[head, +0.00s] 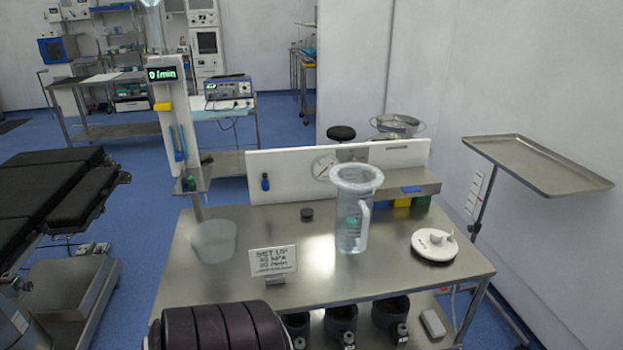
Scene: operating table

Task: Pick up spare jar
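A tall clear jar (353,222) with a wide frosted rim and a side handle stands upright on the steel table (320,275), right of its middle. A small green thing shows in or through it. A shorter, wider translucent tub (214,242) stands at the table's left. I cannot tell from the picture which of the two is called the spare jar. A round white lid-like disc (435,246) with a raised spout lies at the right of the table. Neither of my grippers is in view.
A set-up sign (272,261) stands at the front middle of the table, with a small dark puck (307,214) behind it. A white back panel (272,165) and a post with a flow display (165,75) rise behind. A steel tray (540,166) stands at right.

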